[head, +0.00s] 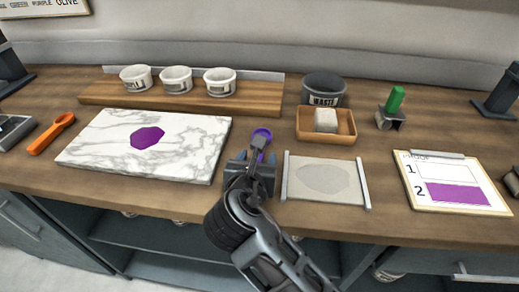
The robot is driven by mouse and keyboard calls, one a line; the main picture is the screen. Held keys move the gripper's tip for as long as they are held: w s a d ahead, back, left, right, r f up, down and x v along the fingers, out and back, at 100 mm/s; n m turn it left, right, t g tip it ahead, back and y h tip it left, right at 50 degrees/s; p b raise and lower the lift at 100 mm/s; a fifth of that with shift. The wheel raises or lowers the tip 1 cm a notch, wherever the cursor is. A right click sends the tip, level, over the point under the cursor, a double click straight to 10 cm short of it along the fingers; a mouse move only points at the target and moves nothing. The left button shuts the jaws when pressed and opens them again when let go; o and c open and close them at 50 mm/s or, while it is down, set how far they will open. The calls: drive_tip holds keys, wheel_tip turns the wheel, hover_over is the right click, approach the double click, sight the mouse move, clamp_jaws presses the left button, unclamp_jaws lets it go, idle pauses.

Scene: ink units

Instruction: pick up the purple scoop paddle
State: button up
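The purple scoop paddle (261,134) lies on the wooden counter between the marble slab and the grey pad. Its round purple end shows beyond my gripper, and a bit of its purple handle shows lower down. My gripper (254,161) is over the handle part, pointing away from me towards the back of the counter. Its two fingers look spread apart, with the handle around the gap between them. The gripper hides much of the handle. I cannot tell whether the fingers touch it.
A marble slab (95,145) with a purple ink patch (147,138) is left, beside an orange scoop (51,133). A grey pad with side rails (325,180) is close right. Behind are a wooden tray (345,132), a dark waste tub (323,87) and white cups on a board (185,97).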

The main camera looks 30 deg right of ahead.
drive_tip(key=shift+c, duration=0.4)
clamp_jaws()
drive_tip(key=shift+r, duration=0.1)
drive_tip(key=shift+r, duration=0.55)
wheel_tip(320, 180, up, 3)
drive_tip(key=shift+f, duration=0.1)
drive_tip(key=s+d+r+p, duration=0.1)
drive_tip(key=s+d+r, duration=0.5)
drive_tip(key=s, duration=0.4)
drive_tip(key=shift+r, duration=0.45)
